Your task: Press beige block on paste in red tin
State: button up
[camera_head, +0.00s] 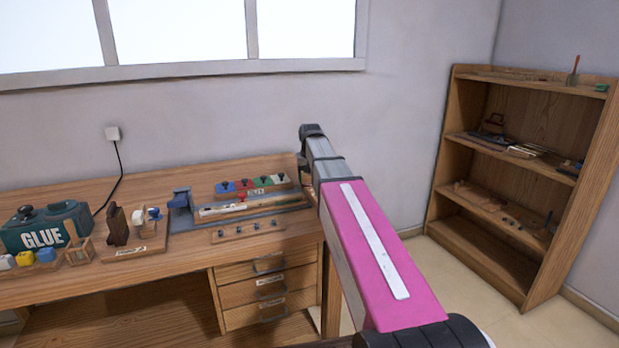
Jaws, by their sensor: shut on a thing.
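Several small coloured tins with dark knobs stand in a row at the back of the wooden workbench. The red tin (245,186) sits between a blue one and a green one. A smaller red piece (241,197) lies just in front of the row. I cannot pick out a beige block for certain, and the paste is too small to see. My arm rises from the bottom right to a dark joint above the bench's right end. My gripper is not visible; the arm may hide it.
A blue vise-like tool (181,199) is near the middle. Drawers (268,283) lie below the workbench top (190,250). An open shelf (520,170) stands at right, with clear floor before it.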

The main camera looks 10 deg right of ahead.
dwell(0.4)
jog(key=shift+r, duration=3.45)
jog(key=shift+s, duration=0.1)
